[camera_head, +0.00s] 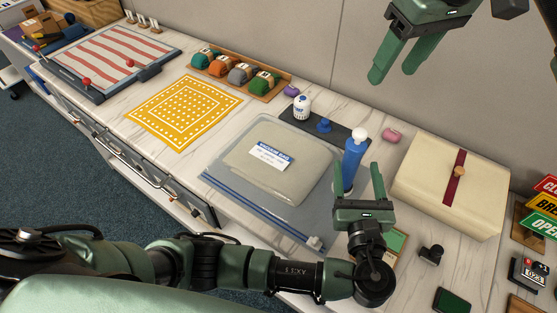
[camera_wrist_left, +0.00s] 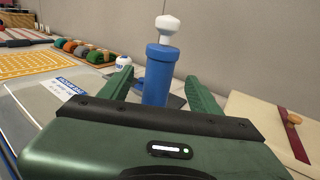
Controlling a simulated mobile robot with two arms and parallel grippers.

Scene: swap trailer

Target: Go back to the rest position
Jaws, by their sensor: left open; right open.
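My left gripper (camera_head: 370,182) is low over the counter, beside the right edge of the vacuum bag (camera_head: 222,181). Its fingers are apart. A blue cylinder with a white knob on top (camera_head: 353,152) stands upright just beyond the fingers; in the left wrist view the blue cylinder (camera_wrist_left: 158,75) appears between them, with a gap on each side. I cannot tell whether its base touches anything of the gripper. My right gripper (camera_head: 395,60) is raised at the upper right, open and empty, above the counter near the wall.
A cream box with a dark red strap (camera_head: 425,180) stands right of the left gripper. A yellow patterned cloth (camera_head: 180,108), a wooden rack of coloured rolls (camera_head: 262,92) and a striped board (camera_head: 70,60) fill the left.

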